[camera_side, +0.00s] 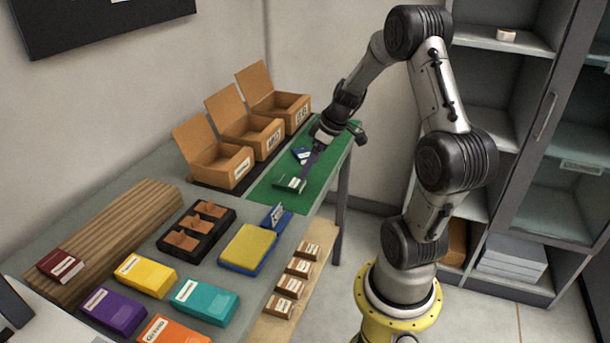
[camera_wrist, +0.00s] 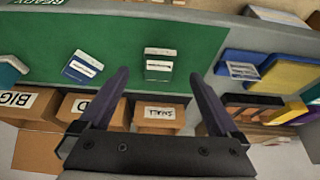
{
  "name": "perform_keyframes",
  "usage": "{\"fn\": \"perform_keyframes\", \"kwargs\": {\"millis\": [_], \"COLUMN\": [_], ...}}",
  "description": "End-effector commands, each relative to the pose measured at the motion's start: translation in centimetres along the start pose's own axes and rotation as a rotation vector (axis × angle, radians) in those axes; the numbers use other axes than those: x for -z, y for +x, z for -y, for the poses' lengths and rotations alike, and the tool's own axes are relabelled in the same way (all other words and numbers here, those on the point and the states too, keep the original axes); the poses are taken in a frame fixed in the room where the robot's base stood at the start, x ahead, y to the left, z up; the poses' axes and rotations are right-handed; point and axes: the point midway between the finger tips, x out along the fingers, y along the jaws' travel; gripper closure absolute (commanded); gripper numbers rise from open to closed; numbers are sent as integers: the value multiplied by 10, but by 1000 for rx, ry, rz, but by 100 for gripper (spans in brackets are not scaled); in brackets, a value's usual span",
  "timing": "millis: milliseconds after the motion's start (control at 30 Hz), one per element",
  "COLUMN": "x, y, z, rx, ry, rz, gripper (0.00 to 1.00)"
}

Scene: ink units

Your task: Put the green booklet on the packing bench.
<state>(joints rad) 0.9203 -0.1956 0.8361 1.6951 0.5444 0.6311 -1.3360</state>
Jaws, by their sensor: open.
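The green booklet (camera_side: 290,184) lies flat on the green mat (camera_side: 265,194) at the far end of the grey bench (camera_side: 208,272). In the wrist view the green booklet (camera_wrist: 159,60) shows its white label, between and just beyond my fingertips. My gripper (camera_side: 308,168) is low over the mat, its fingers pointing down at the booklet. In the wrist view my gripper (camera_wrist: 159,76) is open, with a finger on each side and nothing held. I cannot tell how far the fingertips are above the mat. No separate packing bench can be told apart from this green-matted end.
A blue booklet (camera_side: 301,154) lies on the mat near my gripper. Open cardboard boxes (camera_side: 228,167) line the wall side. A yellow pad (camera_side: 248,248), a blue stand (camera_side: 276,216), a black tray (camera_side: 171,239) and coloured booklets (camera_side: 205,301) are nearer the camera. The mat's front strip is clear.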

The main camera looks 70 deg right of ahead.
Motion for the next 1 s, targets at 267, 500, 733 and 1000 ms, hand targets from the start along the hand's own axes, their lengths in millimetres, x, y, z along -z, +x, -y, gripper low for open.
{"fn": "perform_keyframes", "kwargs": {"millis": [267,500,733,1000], "x": [0,11,31,-15], "y": [-44,-64,-113,-164], "z": [0,22,133,235], "rx": [-1,3,4,-7], "ry": [0,-14,-51,-44], "rz": [-1,3,9,-43], "gripper": [2,2,2,2]}}
